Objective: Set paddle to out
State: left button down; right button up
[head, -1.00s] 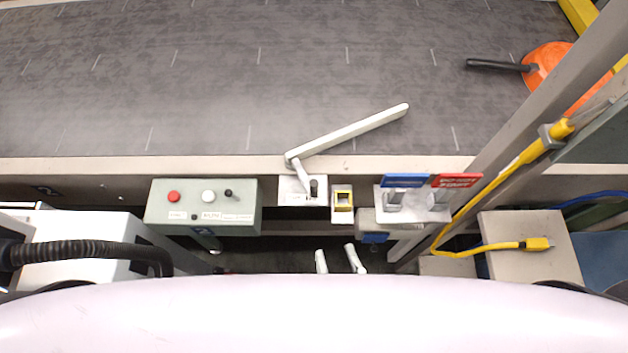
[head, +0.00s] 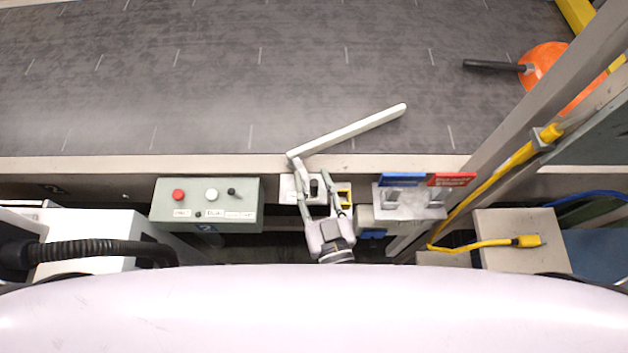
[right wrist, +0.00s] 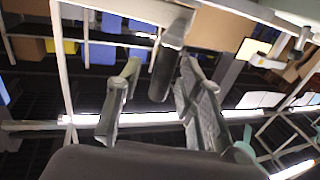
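The paddle (head: 350,130) is a long pale bar lying slantwise over the near edge of the belt, its free end toward the upper right. Its pivot end meets a short pale lever at a small white plate (head: 287,190) on the conveyor's front rail. My right gripper (head: 314,180) is open over this plate, its fingers on either side of a dark upright grip (head: 314,188). In the right wrist view the dark cylinder (right wrist: 162,75) shows between the spread fingers (right wrist: 158,92). I cannot tell whether either finger touches it. My left gripper is not in view.
A control box (head: 206,205) with red, white and black controls is left of the plate. A yellow-framed switch (head: 345,196) and blue and red tags (head: 402,179) are to its right.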

grip_shut()
dwell(0.4)
dwell(0.4)
